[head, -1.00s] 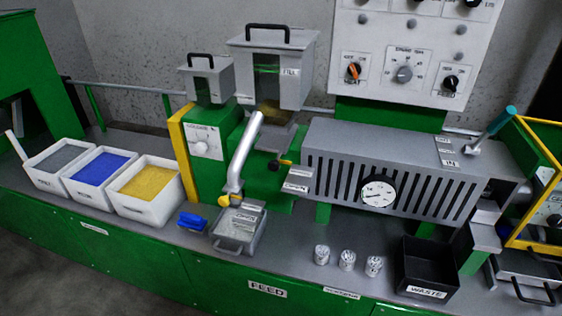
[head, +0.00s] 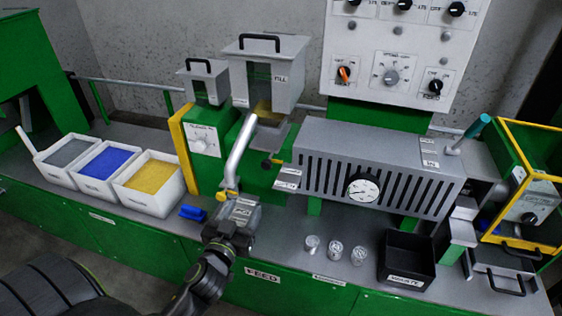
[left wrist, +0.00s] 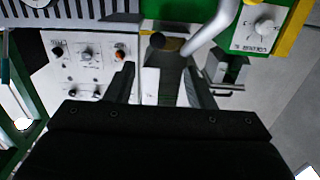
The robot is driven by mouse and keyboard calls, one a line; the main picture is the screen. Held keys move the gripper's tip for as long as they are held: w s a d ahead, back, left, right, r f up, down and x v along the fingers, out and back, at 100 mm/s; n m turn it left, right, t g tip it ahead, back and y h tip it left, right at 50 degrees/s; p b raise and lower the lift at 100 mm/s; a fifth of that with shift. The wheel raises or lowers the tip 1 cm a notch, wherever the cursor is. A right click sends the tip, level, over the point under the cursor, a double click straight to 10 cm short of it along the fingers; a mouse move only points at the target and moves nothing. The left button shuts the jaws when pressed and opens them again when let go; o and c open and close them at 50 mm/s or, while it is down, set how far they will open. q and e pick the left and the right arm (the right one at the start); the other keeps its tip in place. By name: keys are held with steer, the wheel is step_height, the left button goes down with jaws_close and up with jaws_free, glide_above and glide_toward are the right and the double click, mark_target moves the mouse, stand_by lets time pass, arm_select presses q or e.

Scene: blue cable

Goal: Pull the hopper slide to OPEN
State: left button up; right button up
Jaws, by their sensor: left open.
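The grey hopper (head: 290,85) with a black top handle stands at the back centre, with yellow material (head: 263,110) showing at its lower front. Below it, beside the slanted silver pipe (head: 240,150), is a small dark and yellow handle (head: 270,162) that looks like the slide's; its exact position is unclear. My left gripper (head: 242,208) is in front of and below this, near the pipe's lower end. My right gripper is out of view.
White bins of grey, blue and yellow material (head: 150,205) stand at left, a blue scoop (head: 193,213) beside them. A slotted grey housing with a gauge (head: 363,189) is at right. Several small cups (head: 335,252) and a black waste bin (head: 385,276) stand in front.

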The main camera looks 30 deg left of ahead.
arm_select(q)
steer(key=r, duration=0.1)
steer(key=p, duration=0.3)
glide_toward(266, 166)
steer(key=x, duration=0.9)
steer(key=shift+w+a+r, duration=0.1)
steer(key=shift+w, duration=0.1)
steer(key=shift+w+a, duration=0.2)
steer(key=shift+w, duration=0.4)
